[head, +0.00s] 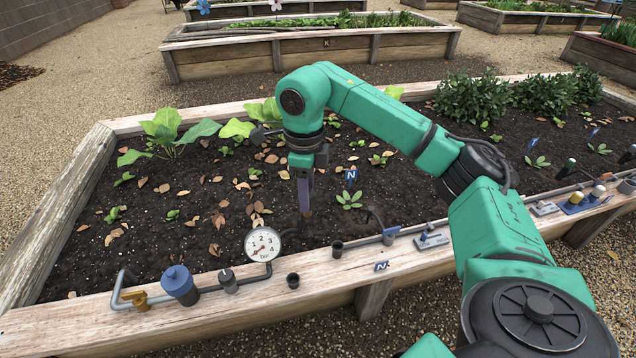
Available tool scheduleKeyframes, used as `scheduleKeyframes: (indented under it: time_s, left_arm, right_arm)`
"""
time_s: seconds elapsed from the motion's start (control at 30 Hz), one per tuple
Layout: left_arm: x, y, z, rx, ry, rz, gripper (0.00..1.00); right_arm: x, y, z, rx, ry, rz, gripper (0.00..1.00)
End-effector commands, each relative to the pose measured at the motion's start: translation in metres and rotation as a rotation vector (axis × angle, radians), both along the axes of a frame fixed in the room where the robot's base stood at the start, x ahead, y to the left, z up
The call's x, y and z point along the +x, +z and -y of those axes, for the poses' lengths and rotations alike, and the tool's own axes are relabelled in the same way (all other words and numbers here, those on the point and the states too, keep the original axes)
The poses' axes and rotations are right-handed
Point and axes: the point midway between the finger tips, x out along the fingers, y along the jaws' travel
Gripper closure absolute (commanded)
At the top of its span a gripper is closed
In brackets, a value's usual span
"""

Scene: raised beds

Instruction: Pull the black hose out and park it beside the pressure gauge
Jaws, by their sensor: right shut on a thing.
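My right gripper (304,205) points down over the soil just behind the front plank. It is shut on a dark curved piece, the black hose (290,232), which shows only in small part between the fingertips and the gauge. The pressure gauge (263,244), a white round dial marked bar, stands on the plank left of the gripper. A small black open socket (292,280) is to the right of the gauge, and another dark socket (337,248) is further right. Both look empty. My left gripper is not in view.
A blue-capped fitting (180,285), a grey bent pipe (120,288) and a grey knob (228,281) stand left of the gauge. A black bent tube (375,216) meets a grey fitting (389,238) to the right. A blue N marker (351,178) stands in the soil.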

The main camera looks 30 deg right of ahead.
Motion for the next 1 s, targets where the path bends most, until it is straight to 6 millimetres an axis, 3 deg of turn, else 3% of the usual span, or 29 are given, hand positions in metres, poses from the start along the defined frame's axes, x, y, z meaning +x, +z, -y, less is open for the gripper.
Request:
scheduleKeyframes:
  time_s: [0.53, 1.0]
  left_arm:
    - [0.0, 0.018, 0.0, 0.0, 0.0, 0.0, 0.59]
    - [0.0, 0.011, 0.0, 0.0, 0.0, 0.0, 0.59]
  right_arm:
    - [-0.003, 0.001, -0.053, 0.001, 0.002, 0.001, 1.0]
    - [-0.003, -0.009, -0.056, 0.0, 0.001, 0.0, 1.0]
